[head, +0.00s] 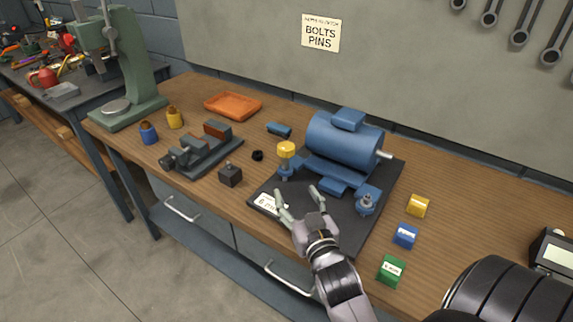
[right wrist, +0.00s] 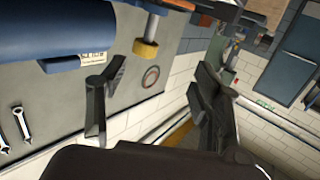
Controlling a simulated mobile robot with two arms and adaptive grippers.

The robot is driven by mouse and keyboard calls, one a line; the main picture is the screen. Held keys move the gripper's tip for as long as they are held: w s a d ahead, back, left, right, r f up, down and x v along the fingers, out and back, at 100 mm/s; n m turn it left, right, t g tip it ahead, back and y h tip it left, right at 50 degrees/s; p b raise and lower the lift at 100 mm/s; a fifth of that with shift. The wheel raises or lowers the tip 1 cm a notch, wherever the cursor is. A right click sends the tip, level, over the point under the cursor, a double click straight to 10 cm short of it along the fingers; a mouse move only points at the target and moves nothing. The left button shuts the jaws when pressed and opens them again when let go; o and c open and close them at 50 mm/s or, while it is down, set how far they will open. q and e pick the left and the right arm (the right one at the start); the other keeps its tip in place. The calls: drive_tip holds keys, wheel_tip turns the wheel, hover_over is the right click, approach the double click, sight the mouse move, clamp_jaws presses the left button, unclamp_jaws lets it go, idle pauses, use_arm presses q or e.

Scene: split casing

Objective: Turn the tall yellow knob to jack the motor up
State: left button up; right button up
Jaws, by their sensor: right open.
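The tall yellow knob (head: 286,149) stands upright on a blue post at the left corner of the dark baseplate (head: 310,222). The blue motor (head: 345,143) sits on that plate, to the right of the knob. My right gripper (head: 296,191) is open and empty, just in front of the knob and apart from it, over the plate's front part. In the right wrist view, the knob (right wrist: 146,48) shows beyond the spread fingers (right wrist: 156,72), with part of the motor (right wrist: 60,30) at the left. My left gripper is not in view.
A second blue post (head: 366,203) stands at the plate's right front. Yellow, blue and green blocks (head: 391,270) lie right of the plate. A vise (head: 205,150), dark block (head: 230,175) and orange tray (head: 233,105) are left. A green press (head: 125,70) stands farther left.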

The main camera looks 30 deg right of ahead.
sight(288, 155)
drive_tip(key=shift+m+t+h, duration=0.3)
drive_tip(key=shift+m+t, duration=0.1)
drive_tip(key=shift+m, duration=0.1)
drive_tip(key=p+x, duration=0.1)
drive_tip(key=x, duration=0.4)
drive_tip(key=d+r+x, duration=0.1)
drive_tip(key=x, duration=0.5)
drive_tip(key=p+x, duration=0.1)
drive_tip(key=x, duration=0.4)
drive_tip(key=shift+s+d+r+p, duration=0.1)
drive_tip(key=shift+d+r+p, duration=0.1)
drive_tip(key=shift+d+p, duration=0.2)
drive_tip(key=shift+c, duration=0.2)
drive_tip(key=c, duration=1.1)
drive_tip(key=shift+c, duration=0.3)
drive_tip(key=shift+m+g+h, duration=0.3)
drive_tip(key=shift+m+h, duration=0.1)
drive_tip(key=shift+h, duration=0.3)
